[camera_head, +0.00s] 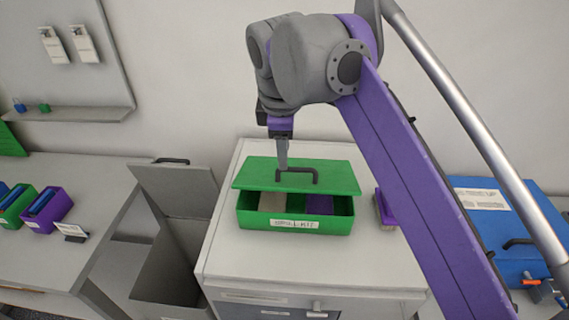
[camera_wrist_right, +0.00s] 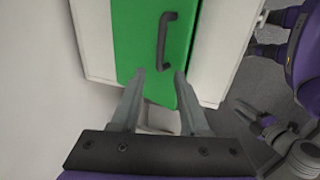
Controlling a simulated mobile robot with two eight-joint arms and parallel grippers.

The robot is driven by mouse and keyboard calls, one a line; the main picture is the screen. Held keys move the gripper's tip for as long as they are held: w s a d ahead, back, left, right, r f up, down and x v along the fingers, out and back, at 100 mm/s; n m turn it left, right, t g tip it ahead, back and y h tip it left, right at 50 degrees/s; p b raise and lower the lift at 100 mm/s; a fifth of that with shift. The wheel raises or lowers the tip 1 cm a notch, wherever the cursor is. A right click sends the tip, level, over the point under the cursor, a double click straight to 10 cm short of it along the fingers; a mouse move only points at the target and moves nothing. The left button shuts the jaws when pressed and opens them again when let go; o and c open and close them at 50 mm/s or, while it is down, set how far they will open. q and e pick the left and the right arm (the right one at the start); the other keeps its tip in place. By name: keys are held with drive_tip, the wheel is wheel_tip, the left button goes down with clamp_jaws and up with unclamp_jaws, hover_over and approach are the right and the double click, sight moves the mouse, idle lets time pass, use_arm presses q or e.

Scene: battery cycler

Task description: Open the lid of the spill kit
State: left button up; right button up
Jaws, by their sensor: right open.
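The spill kit is a green box (camera_head: 262,220) with a white label on the white cabinet. Its green lid (camera_head: 330,176) is partly raised, its front edge lifted clear of the box and tilted up. Beige and purple contents show through the gap. A dark handle (camera_head: 297,171) stands on the lid; it also shows in the right wrist view (camera_wrist_right: 165,40). My right gripper (camera_head: 282,167) is open, its fingers pointing down at the lid by the handle. In the right wrist view the handle lies just beyond the fingertips (camera_wrist_right: 163,72), not between them.
A grey bin (camera_head: 175,262) with its lid up stands left of the white cabinet (camera_head: 330,267). A purple brush-like block (camera_head: 385,209) lies right of the box. A blue case (camera_head: 505,222) is farther right. The cabinet top in front of the box is clear.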

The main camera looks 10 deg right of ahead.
sight(284, 181)
drive_tip(key=x, duration=0.4)
drive_tip(key=shift+w, duration=0.1)
clamp_jaws()
idle(1.4)
